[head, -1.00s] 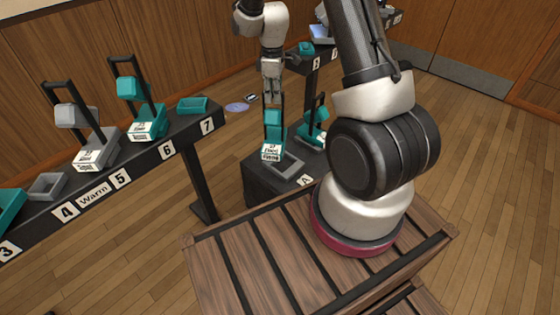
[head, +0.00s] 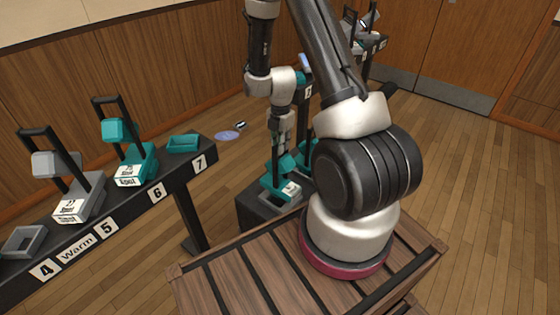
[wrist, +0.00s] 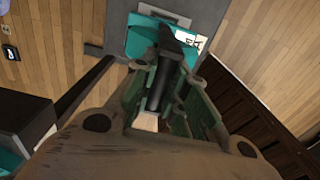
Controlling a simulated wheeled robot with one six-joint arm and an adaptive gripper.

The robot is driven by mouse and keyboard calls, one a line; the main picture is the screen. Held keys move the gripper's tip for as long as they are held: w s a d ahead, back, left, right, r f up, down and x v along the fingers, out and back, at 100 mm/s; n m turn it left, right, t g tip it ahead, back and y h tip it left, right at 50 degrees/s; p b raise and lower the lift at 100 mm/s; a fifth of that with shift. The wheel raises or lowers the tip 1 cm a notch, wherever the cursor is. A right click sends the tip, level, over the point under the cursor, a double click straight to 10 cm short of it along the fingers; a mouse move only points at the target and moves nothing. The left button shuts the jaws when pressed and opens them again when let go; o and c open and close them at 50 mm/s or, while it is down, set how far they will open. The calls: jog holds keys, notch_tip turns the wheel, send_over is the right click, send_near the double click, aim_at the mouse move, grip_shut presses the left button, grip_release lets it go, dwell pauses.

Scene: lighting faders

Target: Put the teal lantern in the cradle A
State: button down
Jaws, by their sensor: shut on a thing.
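The teal lantern (head: 270,186) hangs under my gripper (head: 281,142) in the head view. In the wrist view, the lantern's dark handle (wrist: 165,78) is between the jaws, with its teal base (wrist: 139,38) and white label beyond. My gripper is shut on this handle. The lantern is low over the black stand, at the grey cradle (head: 292,198), of which only a little shows. I cannot tell whether the base touches the cradle or is still above it.
Another teal lantern (head: 308,150) is close on the right, partly behind my arm. A long black shelf (head: 128,203) at left bears a grey lantern (head: 80,193), a teal lantern (head: 135,165) and trays. My wooden-topped base is in front.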

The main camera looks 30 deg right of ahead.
aim_at(280, 157)
jog(key=shift+f, duration=2.4)
jog(key=c, duration=1.4)
grip_release()
jog(key=shift+c, duration=0.2)
jog(key=shift+m, duration=0.4)
notch_tip(280, 157, up, 14)
jog(key=shift+a+r, duration=0.15)
jog(key=shift+r, duration=0.05)
jog(key=s+a+r+m+t, duration=0.1)
jog(key=s+a+r+m, duration=0.1)
jog(key=s+r+m, duration=0.7)
jog(key=s+a+r+m+t, duration=0.2)
jog(key=s+r+m, duration=0.2)
jog(key=r, duration=1)
jog(key=s+r+m+t, duration=0.1)
jog(key=s+r+m, duration=0.3)
jog(key=s+m, duration=0.4)
jog(key=s+a, duration=0.1)
jog(key=s, duration=0.1)
jog(key=shift+s+r, duration=0.15)
jog(key=shift+s, duration=0.25)
